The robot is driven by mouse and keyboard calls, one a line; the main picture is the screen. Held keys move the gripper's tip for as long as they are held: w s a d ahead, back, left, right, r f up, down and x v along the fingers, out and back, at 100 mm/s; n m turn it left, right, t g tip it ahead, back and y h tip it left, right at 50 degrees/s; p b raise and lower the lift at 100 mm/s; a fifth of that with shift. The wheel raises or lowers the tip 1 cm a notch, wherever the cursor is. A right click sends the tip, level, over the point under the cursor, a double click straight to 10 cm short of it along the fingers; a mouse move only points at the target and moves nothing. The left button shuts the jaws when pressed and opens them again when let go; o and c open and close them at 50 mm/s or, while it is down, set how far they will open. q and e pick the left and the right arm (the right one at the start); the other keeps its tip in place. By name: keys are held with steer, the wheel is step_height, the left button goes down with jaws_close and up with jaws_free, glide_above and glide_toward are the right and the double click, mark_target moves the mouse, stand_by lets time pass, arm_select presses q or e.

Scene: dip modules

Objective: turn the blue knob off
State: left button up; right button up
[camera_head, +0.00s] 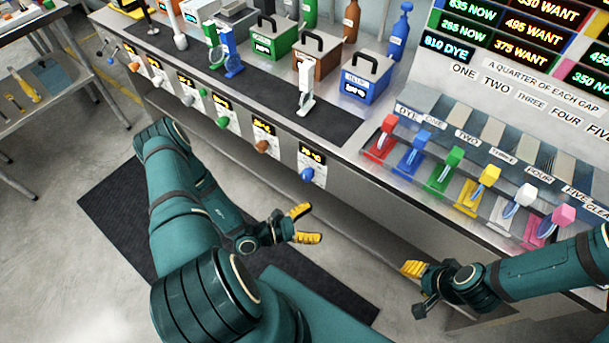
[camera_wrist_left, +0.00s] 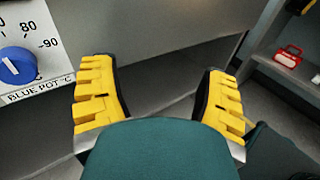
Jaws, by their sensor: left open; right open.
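The blue knob (camera_head: 307,174) is on the counter's front face, below a small lit display, at the right end of a row of knobs. In the left wrist view the blue knob (camera_wrist_left: 17,66) is at the left edge, with a white pointer line, a printed scale and the label "BLUE POT °C" below. My left gripper (camera_head: 305,224) is open and empty, below the knob in the head view and apart from it. Its yellow fingers (camera_wrist_left: 158,100) show spread in the wrist view. My right gripper (camera_head: 412,288) is at lower right, away from the knob, with nothing seen in it.
A blue pot (camera_head: 366,77) stands on the counter above the knob. An orange-brown knob (camera_head: 262,146) is to the left. Several colored levers (camera_head: 450,157) line the right counter. The counter's front edge juts above the knobs. Open floor lies in front.

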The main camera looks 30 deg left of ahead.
mark_target(304, 178)
arm_select(q)
steer(key=a+f+n+t+y, duration=0.3)
steer(key=a+n+t+y, duration=0.3)
steer(key=a+y, duration=0.5)
steer(key=shift+n+g+h, duration=0.4)
steer(key=shift+g, duration=0.2)
steer(key=w, duration=1.3)
steer(key=shift+w+r+b, duration=0.15)
steer(key=shift+w+b, duration=0.05)
steer(key=shift+b, duration=0.1)
steer(key=c, duration=1.2)
